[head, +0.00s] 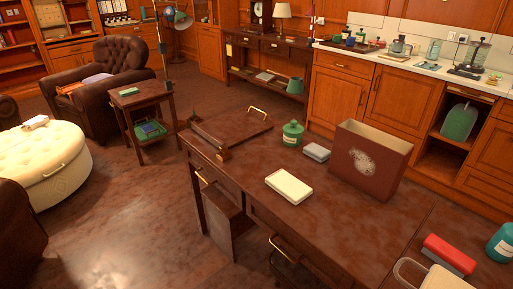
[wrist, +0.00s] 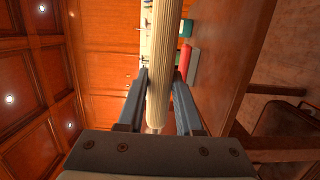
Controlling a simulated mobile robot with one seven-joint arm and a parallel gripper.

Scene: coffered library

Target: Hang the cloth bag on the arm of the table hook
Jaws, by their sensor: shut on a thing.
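In the wrist view my gripper (wrist: 160,80) is shut on a long cream ribbed piece (wrist: 159,60), which looks like part of the cloth bag. It runs between the two dark fingers and past their tips. In the head view my gripper is not seen. A cream loop (head: 399,270) stands beside a cream-topped shape at the bottom right edge; I cannot tell whether it is the bag's handle. A curved brass piece (head: 284,246) shows at the desk's near edge; I cannot tell whether it is the table hook or a drawer pull.
The brown desk (head: 310,222) holds a cream-topped box (head: 288,187), a green jar (head: 292,134), a grey block (head: 316,152) and a tall brown open-topped container (head: 371,162). A red block (head: 449,254) and a teal jar (head: 502,243) stand at right. Bare desk lies between.

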